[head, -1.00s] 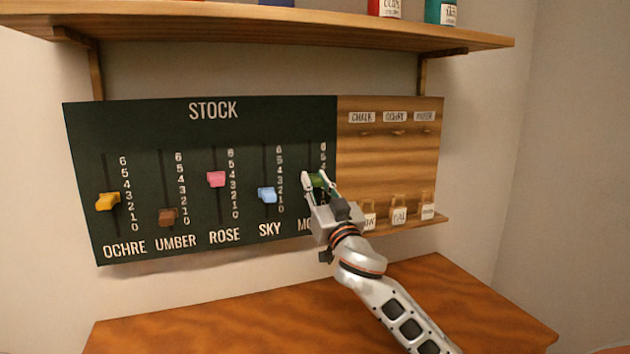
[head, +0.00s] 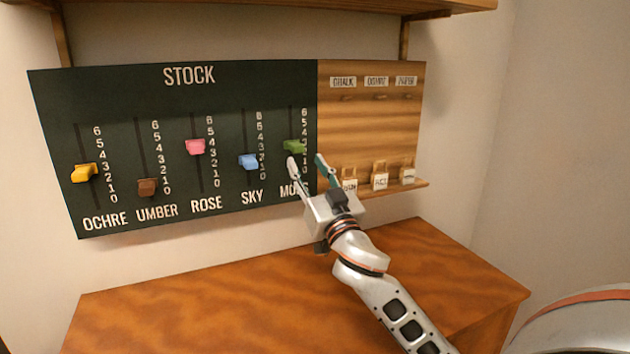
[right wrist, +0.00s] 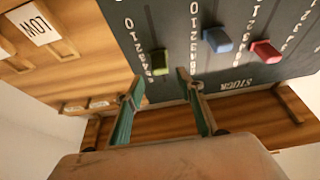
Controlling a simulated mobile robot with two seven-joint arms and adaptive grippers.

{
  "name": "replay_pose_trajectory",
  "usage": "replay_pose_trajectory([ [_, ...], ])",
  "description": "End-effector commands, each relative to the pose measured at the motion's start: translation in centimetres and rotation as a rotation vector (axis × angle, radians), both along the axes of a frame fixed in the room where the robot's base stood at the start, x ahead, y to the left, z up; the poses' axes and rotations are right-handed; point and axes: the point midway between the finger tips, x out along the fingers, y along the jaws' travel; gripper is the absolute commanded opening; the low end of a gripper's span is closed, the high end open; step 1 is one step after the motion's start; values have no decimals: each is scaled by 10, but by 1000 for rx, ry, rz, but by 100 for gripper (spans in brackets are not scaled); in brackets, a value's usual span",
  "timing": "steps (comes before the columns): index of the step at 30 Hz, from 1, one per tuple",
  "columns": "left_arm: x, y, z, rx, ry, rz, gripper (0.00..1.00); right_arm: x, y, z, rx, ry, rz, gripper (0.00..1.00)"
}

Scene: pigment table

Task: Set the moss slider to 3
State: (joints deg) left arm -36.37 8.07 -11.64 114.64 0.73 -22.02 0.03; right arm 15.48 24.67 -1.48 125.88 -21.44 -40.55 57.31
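The green moss slider knob (head: 294,146) sits on the rightmost track of the dark STOCK board (head: 190,100). It appears about level with the 3 of its scale, though the exact mark is hard to read. It also shows in the right wrist view (right wrist: 160,62), at the board's edge. My right gripper (head: 306,160) is open and empty, in front of and just below the knob, apart from it. Its two fingers (right wrist: 160,92) stand spread in the right wrist view, with the knob beyond their gap. Part of the MOSS label is hidden behind the gripper. My left gripper is not in view.
Other knobs are yellow ochre (head: 85,173), brown umber (head: 147,187), pink rose (head: 195,146) and blue sky (head: 248,161). A wooden panel (head: 370,125) with hooks and tags adjoins on the right. A shelf (head: 250,8) is above and a wooden table (head: 200,300) below.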

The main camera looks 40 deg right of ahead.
Motion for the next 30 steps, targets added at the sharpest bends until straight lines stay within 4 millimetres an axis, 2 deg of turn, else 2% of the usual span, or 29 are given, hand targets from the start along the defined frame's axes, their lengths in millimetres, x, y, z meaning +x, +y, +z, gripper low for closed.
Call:
replay_pose_trajectory([
  [4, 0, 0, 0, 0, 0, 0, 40, -23, 5, -11, 3, 1, 0, 38],
  [10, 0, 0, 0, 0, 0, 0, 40, -39, 9, -17, 2, 1, -1, 38],
  [30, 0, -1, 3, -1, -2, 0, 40, -43, 10, -15, -1, -3, 0, 38],
])
